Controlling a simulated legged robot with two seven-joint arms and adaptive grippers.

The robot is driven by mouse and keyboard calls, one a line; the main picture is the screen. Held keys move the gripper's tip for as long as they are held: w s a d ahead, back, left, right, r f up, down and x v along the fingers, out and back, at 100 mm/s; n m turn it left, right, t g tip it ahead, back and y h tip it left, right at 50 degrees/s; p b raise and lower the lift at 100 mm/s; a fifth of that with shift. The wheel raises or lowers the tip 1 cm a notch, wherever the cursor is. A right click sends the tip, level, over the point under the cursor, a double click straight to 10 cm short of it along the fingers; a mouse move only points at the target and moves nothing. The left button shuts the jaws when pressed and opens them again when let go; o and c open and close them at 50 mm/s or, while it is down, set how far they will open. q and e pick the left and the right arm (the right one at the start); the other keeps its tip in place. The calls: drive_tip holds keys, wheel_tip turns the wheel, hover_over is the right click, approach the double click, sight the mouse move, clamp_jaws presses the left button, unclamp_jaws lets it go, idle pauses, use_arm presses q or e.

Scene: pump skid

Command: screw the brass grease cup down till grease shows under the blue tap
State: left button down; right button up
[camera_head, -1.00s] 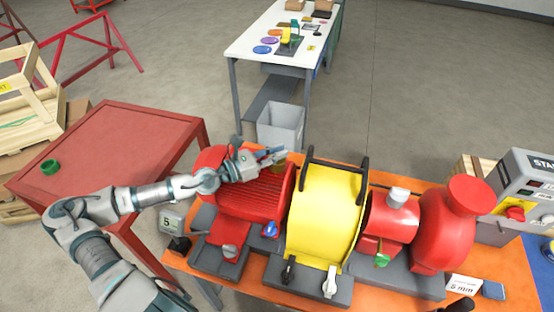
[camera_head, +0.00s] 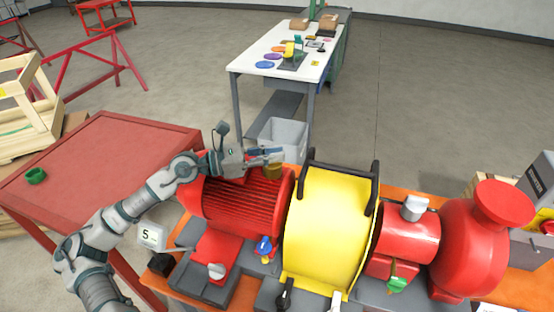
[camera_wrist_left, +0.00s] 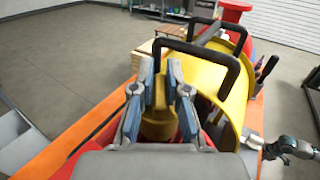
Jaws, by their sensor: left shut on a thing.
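The brass grease cup (camera_head: 272,170) stands at the top of the red ribbed motor (camera_head: 245,205). My left gripper (camera_head: 270,158) is shut on the cup; in the left wrist view its two fingers (camera_wrist_left: 160,95) flank the cup's yellowish body (camera_wrist_left: 158,122). The blue tap (camera_head: 264,243) sits low on the motor's right side, and a small yellow spot (camera_head: 265,259) shows just under it. What looks like my right gripper (camera_wrist_left: 285,148) shows at the right edge of the left wrist view; its jaws are unclear.
A yellow guard (camera_head: 325,225) with black handles (camera_head: 343,175) stands right of the motor. A red pump (camera_head: 485,240) and green tap (camera_head: 396,284) lie beyond it. A grey bin (camera_head: 282,135) stands behind. The red table (camera_head: 110,150) at left is mostly clear.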

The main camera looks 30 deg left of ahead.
use_arm(q)
drive_tip(key=shift+f+g, duration=0.1)
drive_tip(key=shift+g, duration=0.2)
drive_tip(key=shift+m+h, duration=0.4)
use_arm(e)
drive_tip(key=shift+r, duration=0.1)
use_arm(q)
drive_tip(key=shift+g, duration=0.5)
drive_tip(key=shift+m+g+h+p, duration=0.4)
drive_tip(key=shift+m+g+h, duration=0.4)
drive_tip(key=shift+g, duration=0.1)
drive_tip(key=shift+f+m+g+h, duration=0.2)
drive_tip(key=shift+m+g+h, duration=0.5)
drive_tip(key=shift+g, duration=0.4)
use_arm(e)
drive_tip(key=f, duration=0.3)
drive_tip(key=shift+s, duration=0.25)
drive_tip(key=shift+r, duration=0.1)
use_arm(q)
drive_tip(key=c, duration=1.2)
unclamp_jaws()
drive_tip(key=shift+a, duration=0.1)
drive_tip(key=shift+o, duration=0.2)
drive_tip(key=shift+a, duration=0.15)
use_arm(e)
drive_tip(key=shift+w+a, duration=0.1)
drive_tip(key=shift+a, duration=0.1)
